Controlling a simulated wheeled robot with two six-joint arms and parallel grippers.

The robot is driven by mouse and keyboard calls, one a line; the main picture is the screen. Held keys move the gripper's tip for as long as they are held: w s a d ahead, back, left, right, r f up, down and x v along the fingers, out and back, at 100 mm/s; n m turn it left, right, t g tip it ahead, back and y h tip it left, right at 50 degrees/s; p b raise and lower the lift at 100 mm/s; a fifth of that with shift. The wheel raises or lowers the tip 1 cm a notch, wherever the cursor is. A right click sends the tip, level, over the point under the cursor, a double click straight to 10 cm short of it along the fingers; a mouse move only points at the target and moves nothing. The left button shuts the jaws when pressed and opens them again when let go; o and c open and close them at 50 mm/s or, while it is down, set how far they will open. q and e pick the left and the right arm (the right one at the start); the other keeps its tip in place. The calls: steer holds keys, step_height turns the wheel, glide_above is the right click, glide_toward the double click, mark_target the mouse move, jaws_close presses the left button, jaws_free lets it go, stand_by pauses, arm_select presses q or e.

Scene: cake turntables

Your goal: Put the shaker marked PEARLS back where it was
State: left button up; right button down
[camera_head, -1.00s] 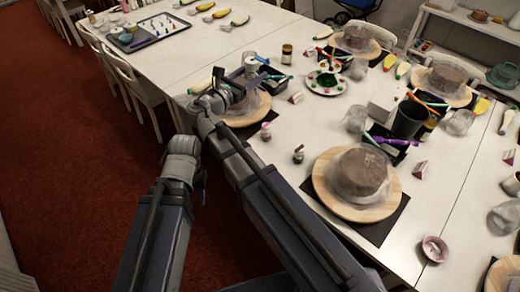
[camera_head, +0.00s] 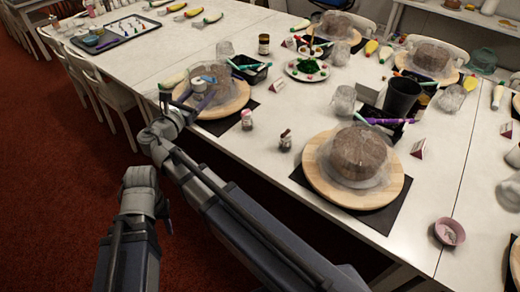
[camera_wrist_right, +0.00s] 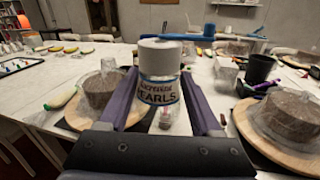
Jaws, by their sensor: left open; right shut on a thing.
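The shaker marked PEARLS (camera_wrist_right: 158,88) has a white lid and a label with dark blue lettering. My right gripper (camera_wrist_right: 163,98) is shut on it, one purple finger on each side, and it stands upright between them. In the head view the shaker (camera_head: 197,86) and the right gripper (camera_head: 193,97) are in front of the covered cake on the left round wooden board (camera_head: 238,103). Whether the shaker touches anything below is hidden. My left gripper (camera_head: 166,212) is open and empty, beyond the table's near edge over the red floor.
Two small jars (camera_head: 247,121) (camera_head: 285,141) stand right of that board. Another covered cake (camera_head: 360,156) sits on a wooden board nearer. A black container (camera_head: 402,97), a plate of coloured blobs (camera_head: 307,70) and a tray (camera_head: 112,38) stand farther back.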

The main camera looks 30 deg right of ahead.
step_height(320, 180, down, 22)
steer(key=b, duration=2)
steer(key=w+d+r+p, duration=0.2)
steer(key=d, duration=1)
steer(key=w+d+r+p, duration=0.1)
steer(key=d, duration=1.1)
step_height(320, 180, down, 10)
steer(key=b, duration=1)
steer(key=shift+f, duration=0.1)
steer(key=c, duration=0.5)
jaws_free()
steer(key=shift+c, duration=0.2)
steer(key=o, duration=0.5)
